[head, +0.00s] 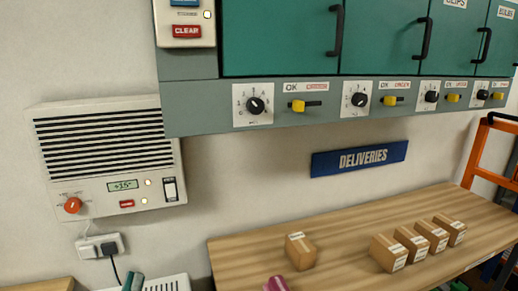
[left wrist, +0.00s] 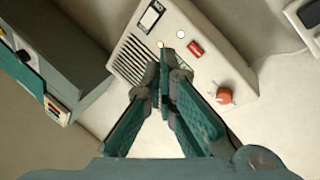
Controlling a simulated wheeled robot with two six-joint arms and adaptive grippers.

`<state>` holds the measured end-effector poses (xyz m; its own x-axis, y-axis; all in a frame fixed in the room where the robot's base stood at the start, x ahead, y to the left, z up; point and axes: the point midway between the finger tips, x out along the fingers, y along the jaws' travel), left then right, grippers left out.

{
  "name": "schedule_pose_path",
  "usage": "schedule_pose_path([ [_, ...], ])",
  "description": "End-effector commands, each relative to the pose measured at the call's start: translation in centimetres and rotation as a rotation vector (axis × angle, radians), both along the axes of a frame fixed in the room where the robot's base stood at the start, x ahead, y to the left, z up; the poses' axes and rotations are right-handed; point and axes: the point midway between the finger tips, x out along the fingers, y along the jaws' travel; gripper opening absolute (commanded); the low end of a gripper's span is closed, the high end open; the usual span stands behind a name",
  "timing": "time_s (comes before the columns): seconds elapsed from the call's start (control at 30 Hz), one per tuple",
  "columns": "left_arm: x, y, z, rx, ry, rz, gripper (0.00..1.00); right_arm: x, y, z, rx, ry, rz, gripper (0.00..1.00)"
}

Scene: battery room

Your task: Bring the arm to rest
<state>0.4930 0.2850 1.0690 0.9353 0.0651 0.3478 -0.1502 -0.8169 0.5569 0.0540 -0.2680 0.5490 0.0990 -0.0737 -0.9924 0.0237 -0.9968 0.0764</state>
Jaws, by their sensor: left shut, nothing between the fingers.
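My left gripper (left wrist: 163,80) shows in the left wrist view with its teal fingers drawn together at the tips and nothing between them. Behind its tips is the cream wall heater unit (left wrist: 140,55), seen turned round. In the head view only teal tips of my left gripper (head: 132,282) show at the bottom edge, below the wall heater unit (head: 105,150). The unit has a dark grille, an orange-red knob (head: 72,205), a "+15°" display and a white rocker switch (head: 170,189). My right gripper cannot be made out.
Green cabinets (head: 280,38) with dials and yellow sliders hang above. A wooden bench (head: 345,225) under the DELIVERIES sign (head: 360,158) holds several cardboard boxes. A pink object (head: 275,284) shows at the bottom edge. A plugged socket (head: 100,247) sits below the heater unit.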

Motion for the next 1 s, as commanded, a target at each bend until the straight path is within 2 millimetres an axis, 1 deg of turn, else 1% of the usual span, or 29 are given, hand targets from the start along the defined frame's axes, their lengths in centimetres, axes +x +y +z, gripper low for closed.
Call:
schedule_pose_path([
  [0.1,-0.9,-3.1,-3.6,0.111,0.206,-0.078,0.0,0.0,0.0,0.0,0.0,0.0,0.0,0.4],
  [0.17,-1.9,-4.5,-5.8,0.176,0.327,-0.115,0.0,-0.1,0.0,0.0,0.0,0.001,0.0,0.4],
  [0.2,-2.8,-5.2,-7.4,0.223,0.412,-0.139,0.0,-0.1,0.0,0.0,0.0,0.001,0.0,0.4],
  [0.27,-4.5,-6.2,-9.7,0.294,0.542,-0.173,0.0,-0.1,0.0,0.0,0.0,0.001,0.0,0.4],
  [0.33,-7.0,-6.9,-12.3,0.378,0.697,-0.21,0.0,-0.1,0.0,0.0,0.0,0.002,0.0,0.4],
  [0.37,-8.3,-7.1,-13.4,0.413,0.764,-0.224,0.0,-0.1,0.0,0.0,0.0,0.002,0.0,0.4],
  [0.4,-10.0,-7.1,-14.7,0.458,0.854,-0.241,0.0,-0.2,0.0,0.0,0.0,0.002,0.0,0.4],
  [0.47,-12.8,-7.0,-16.3,0.52,0.981,-0.262,0.0,-0.2,0.0,0.0,0.0,0.002,0.0,0.4],
  [0.5,-14.7,-6.7,-17.2,0.554,1.062,-0.273,0.0,-0.2,0.0,0.0,0.0,0.002,0.0,0.4],
  [0.53,-16.0,-6.5,-17.8,0.578,1.119,-0.281,0.0,-0.2,0.0,0.0,0.0,0.002,0.0,0.4],
  [0.57,-17.4,-6.3,-18.2,0.6,1.174,-0.289,0.0,-0.2,0.0,0.0,0.0,0.002,0.0,0.4],
  [0.6,-19.3,-6.0,-18.7,0.625,1.247,-0.297,0.0,-0.2,0.0,0.0,0.0,0.002,0.0,0.4],
  [0.67,-22.0,-5.4,-19.3,0.659,1.349,-0.309,0.0,-0.2,0.0,0.0,0.0,0.002,0.0,0.4],
  [0.7,-23.7,-5.0,-19.4,0.677,1.413,-0.315,0.0,-0.2,0.0,0.0,0.0,0.002,0.0,0.4],
  [0.77,-26.3,-4.4,-19.6,0.702,1.507,-0.324,0.0,-0.2,0.0,0.0,0.0,0.002,0.0,0.4],
  [0.8,-28.0,-4.1,-19.6,0.714,1.569,-0.331,0.0,-0.2,0.0,0.0,0.0,0.002,0.0,0.4],
  [0.83,-28.5,-3.8,-20.2,0.717,1.598,-0.333,0.0,-0.2,0.0,0.0,0.0,0.002,0.0,0.4],
  [0.9,-27.8,-3.6,-23.3,0.711,1.61,-0.335,0.0,-0.1,0.0,0.0,0.0,0.002,0.0,0.4],
  [0.97,-27.6,-3.4,-25.7,0.706,1.624,-0.339,0.0,-0.2,0.0,0.0,0.0,0.002,0.0,0.4],
  [1.0,-27.5,-3.2,-27.4,0.703,1.632,-0.341,0.0,-0.2,0.0,0.0,0.0,0.003,0.0,0.4],
])
